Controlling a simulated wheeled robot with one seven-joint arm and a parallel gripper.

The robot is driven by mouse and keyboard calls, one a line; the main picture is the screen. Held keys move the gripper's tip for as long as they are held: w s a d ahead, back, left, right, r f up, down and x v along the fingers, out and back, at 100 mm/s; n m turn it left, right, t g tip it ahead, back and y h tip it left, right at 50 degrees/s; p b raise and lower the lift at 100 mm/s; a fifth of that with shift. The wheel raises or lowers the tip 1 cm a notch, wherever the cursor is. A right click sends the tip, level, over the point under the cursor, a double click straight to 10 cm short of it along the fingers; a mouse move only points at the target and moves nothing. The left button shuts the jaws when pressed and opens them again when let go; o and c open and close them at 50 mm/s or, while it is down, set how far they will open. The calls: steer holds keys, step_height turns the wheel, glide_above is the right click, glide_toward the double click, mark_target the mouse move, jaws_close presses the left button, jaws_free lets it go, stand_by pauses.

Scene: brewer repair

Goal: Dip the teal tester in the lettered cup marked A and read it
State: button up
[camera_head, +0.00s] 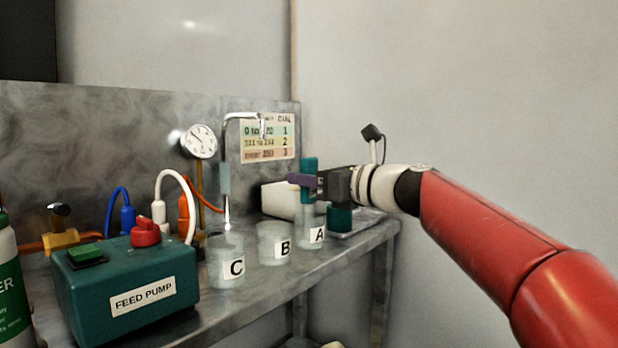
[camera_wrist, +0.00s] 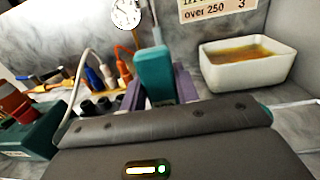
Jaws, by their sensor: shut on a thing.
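My gripper (camera_head: 305,181) is shut on the teal tester (camera_head: 309,165), which stands upright in its purple fingers. The wrist view shows the tester's teal body (camera_wrist: 154,74) between the fingers. In the head view the tester is over the clear cup marked A (camera_head: 316,236), the right-hand one of three lettered cups. The tester's lower end overlaps the top of cup A; I cannot tell whether its tip is in liquid. No reading on the tester can be made out.
Cups B (camera_head: 274,245) and C (camera_head: 226,262) stand to the left of A, near the counter's front edge. The feed pump (camera_head: 130,285) is further left. A white tray (camera_wrist: 246,74) with brownish contents is behind. A number chart (camera_head: 268,139) hangs on the back wall.

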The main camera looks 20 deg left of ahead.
steer(key=shift+r, duration=0.15)
steer(key=shift+r+p, duration=4.15)
steer(key=shift+p, duration=0.3)
steer(key=m, duration=0.2)
steer(key=m+g+h, duration=0.1)
steer(key=m, duration=0.2)
steer(key=shift+g+h, duration=0.3)
steer(key=shift+f+n+b, duration=0.3)
steer(key=shift+f+b, duration=0.1)
steer(key=shift+b, duration=0.55)
steer(key=n+t+y+b, duration=0.1)
steer(key=n+b, duration=0.2)
steer(key=shift+b, duration=0.4)
steer(key=shift+r+n+t+y, duration=0.3)
steer(key=shift+r+n, duration=0.05)
steer(key=shift+n, duration=0.35)
